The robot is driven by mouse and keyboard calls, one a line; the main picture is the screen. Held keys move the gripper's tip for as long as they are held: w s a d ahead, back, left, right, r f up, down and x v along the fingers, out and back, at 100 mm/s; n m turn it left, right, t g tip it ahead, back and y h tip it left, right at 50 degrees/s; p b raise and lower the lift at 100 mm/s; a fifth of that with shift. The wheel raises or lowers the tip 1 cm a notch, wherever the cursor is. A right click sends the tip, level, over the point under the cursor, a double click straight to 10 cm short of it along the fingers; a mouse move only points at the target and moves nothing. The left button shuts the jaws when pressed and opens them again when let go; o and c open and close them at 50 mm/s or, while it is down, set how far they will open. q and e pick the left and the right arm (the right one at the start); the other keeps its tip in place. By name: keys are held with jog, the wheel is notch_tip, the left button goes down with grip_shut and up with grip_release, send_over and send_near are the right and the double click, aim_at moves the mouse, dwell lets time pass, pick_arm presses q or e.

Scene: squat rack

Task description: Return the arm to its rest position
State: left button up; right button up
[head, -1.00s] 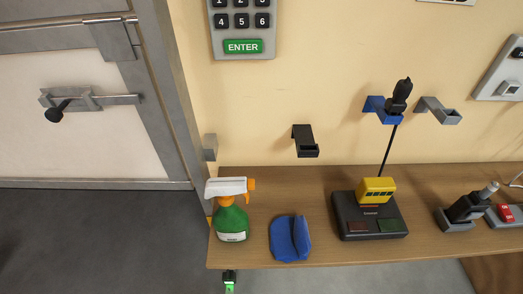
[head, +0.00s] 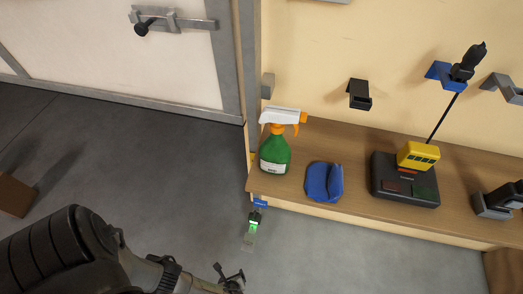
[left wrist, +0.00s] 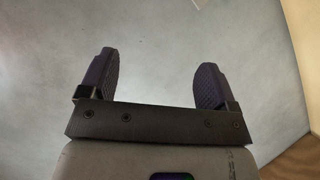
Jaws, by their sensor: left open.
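My left arm comes in at the lower left of the head view. Its gripper (head: 231,279) is at the bottom edge, over the grey floor and in front of the shelf. In the left wrist view the two dark fingers of this gripper (left wrist: 155,85) stand wide apart. Nothing is between them, only a plain grey surface behind. My right gripper and arm are not in view.
The floor (head: 130,165) at left is mostly clear.

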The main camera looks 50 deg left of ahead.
pick_arm(q)
jog(key=w+d+r+n+g+h, duration=0.1)
jog(key=w+d+r+n, duration=0.45)
jog(key=r, duration=0.25)
jog(key=w+d+r+n+h, duration=0.2)
jog(key=w+d+r+n, duration=0.25)
jog(key=w+r, duration=0.3)
notch_tip(320, 180, up, 14)
jog(key=w+f+n+h+p, duration=0.1)
jog(key=w+n+h+p, duration=0.1)
jog(key=n, duration=0.3)
jog(key=s+a+r+n+t+p, duration=0.1)
jog(key=a+r, duration=0.2)
jog(key=r, duration=0.4)
jog(key=s+a+r+n+t+h+p, duration=0.1)
jog(key=a+r+p, duration=0.15)
jog(key=r, duration=0.35)
jog(key=s+a+r+n+t+p, duration=0.1)
jog(key=a+r+t, duration=0.15)
jog(key=r, duration=0.45)
jog(key=s+a+g+p, duration=0.3)
jog(key=s, duration=0.3)
notch_tip(320, 180, up, 37)
jog(key=p, duration=3.7)
jog(key=shift+n, duration=0.4)
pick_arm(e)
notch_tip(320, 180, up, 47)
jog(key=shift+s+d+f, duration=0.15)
